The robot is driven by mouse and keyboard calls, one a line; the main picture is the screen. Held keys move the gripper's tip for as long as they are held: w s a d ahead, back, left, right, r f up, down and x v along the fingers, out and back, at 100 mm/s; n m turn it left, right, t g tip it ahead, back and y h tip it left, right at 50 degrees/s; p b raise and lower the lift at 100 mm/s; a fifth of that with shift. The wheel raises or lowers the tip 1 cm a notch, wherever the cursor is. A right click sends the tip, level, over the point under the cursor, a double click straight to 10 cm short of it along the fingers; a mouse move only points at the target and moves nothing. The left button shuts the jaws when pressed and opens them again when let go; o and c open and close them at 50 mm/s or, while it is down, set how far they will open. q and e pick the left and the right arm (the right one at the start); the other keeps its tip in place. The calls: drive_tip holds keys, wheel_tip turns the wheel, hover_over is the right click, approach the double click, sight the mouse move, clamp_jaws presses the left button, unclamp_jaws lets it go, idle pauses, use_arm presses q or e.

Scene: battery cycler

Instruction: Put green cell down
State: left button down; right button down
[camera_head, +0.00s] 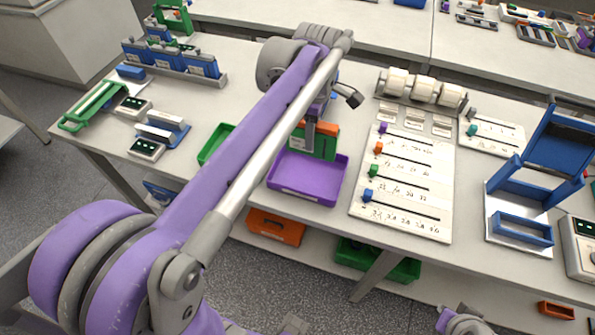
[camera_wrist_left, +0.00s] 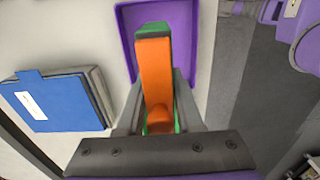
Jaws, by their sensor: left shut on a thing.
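The green cell (camera_head: 322,145) has an orange top and green sides. My left gripper (camera_head: 309,137) is shut on it and holds it at the back edge of the purple tray (camera_head: 307,193). In the left wrist view the cell's orange top (camera_wrist_left: 154,80) lies between the fingers of the left gripper (camera_wrist_left: 158,108), with the purple tray (camera_wrist_left: 127,45) around its far end. I cannot tell whether the cell touches the tray floor. My right gripper's jaws do not show.
A green tray (camera_head: 215,143) lies left of the purple one, partly behind my left arm. A white board with coloured sliders (camera_head: 405,185) is to the right. A blue frame (camera_head: 520,190) stands further right. A blue block (camera_wrist_left: 65,102) shows in the left wrist view.

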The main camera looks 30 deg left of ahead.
use_arm(q)
drive_tip(key=shift+a, duration=0.1)
drive_tip(key=shift+a+f, duration=0.1)
drive_tip(key=shift+f, duration=0.25)
wheel_tip(320, 180, down, 9)
drive_tip(key=shift+f+b, duration=0.15)
drive_tip(key=shift+b, duration=0.2)
drive_tip(key=shift+f, duration=0.1)
drive_tip(key=c, duration=1)
unclamp_jaws()
drive_tip(key=shift+f, duration=0.1)
drive_tip(key=o, duration=0.4)
drive_tip(key=shift+o, duration=0.2)
